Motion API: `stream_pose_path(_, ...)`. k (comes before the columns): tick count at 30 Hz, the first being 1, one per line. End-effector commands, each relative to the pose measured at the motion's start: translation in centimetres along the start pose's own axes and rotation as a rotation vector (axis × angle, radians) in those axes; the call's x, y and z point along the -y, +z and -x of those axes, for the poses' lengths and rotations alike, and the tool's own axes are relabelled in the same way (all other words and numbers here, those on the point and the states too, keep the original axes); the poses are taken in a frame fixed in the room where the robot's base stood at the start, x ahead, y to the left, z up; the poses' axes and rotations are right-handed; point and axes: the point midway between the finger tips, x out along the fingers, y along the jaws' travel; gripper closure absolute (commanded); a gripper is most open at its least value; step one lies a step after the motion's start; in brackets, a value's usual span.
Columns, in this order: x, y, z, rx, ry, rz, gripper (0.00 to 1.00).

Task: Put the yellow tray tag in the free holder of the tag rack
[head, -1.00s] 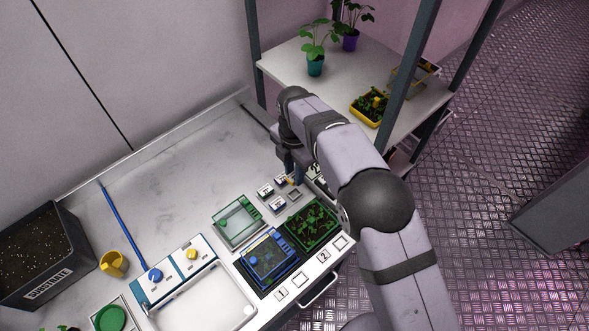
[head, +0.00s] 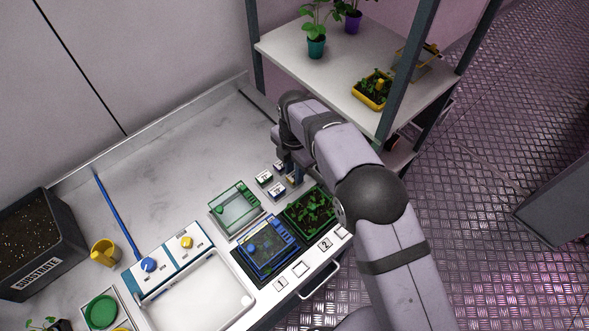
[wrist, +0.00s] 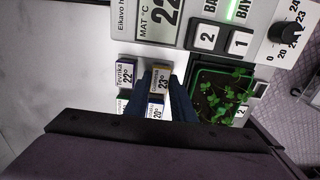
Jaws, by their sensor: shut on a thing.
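The yellow tray tag (wrist: 161,79) has a white label reading 23° and a yellow edge. My gripper (wrist: 163,88) is shut on it with its dark blue fingers. The tag rack shows other tags: one reading 22° (wrist: 126,73), one reading 20° (wrist: 155,111), and a green-edged one (wrist: 122,106) partly hidden. The free holder is hidden under the tag and fingers. I cannot tell whether the tag touches its bottom.
A control panel (wrist: 182,30) with a display and knob (wrist: 288,32) stands close beyond the rack. A green tray with seedlings (head: 310,210) lies close in front. A pale green tray (head: 234,208) and a blue tray (head: 266,247) are nearby. The bench behind is clear.

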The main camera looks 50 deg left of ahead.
Motion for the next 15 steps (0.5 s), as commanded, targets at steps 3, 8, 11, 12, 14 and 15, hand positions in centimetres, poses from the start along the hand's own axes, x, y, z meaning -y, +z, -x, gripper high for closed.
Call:
stream_pose_path(3, -0.02, 0.01, -0.07, 0.0, 0.001, 0.0, 0.98)
stream_pose_path(8, -0.02, 0.01, -0.05, 0.0, 0.001, 0.0, 0.98)
stream_pose_path(11, -0.02, 0.01, -0.05, 0.0, 0.001, 0.0, 0.61)
stream_pose_path(12, -0.02, 0.01, -0.04, 0.0, 0.001, 0.0, 0.56)
stream_pose_path(14, -0.02, 0.01, -0.04, 0.0, 0.0, 0.0, 0.56)
stream_pose_path(15, -0.02, 0.01, -0.04, 0.0, 0.001, 0.0, 0.56)
